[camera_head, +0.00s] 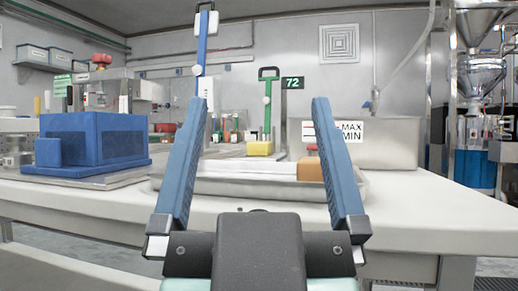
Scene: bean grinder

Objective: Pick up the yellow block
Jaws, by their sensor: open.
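The yellow block (259,148) is small and sits at the foot of the green upright stand, over the tray area of the white table. My gripper (264,104) points forward with its two blue fingers spread wide. It is open and empty. In the picture the yellow block shows between the fingers, farther off than they are. No finger is seen touching it. An orange-brown block (310,169) sits to its right and nearer, partly hidden by the right finger.
A metal tray (245,188) lies on the white table (95,195). A blue box-shaped unit (95,140) stands at left. A blue upright (202,55) and a green upright (267,105) rise behind. A grey bin marked MAX MIN (390,150) stands at right.

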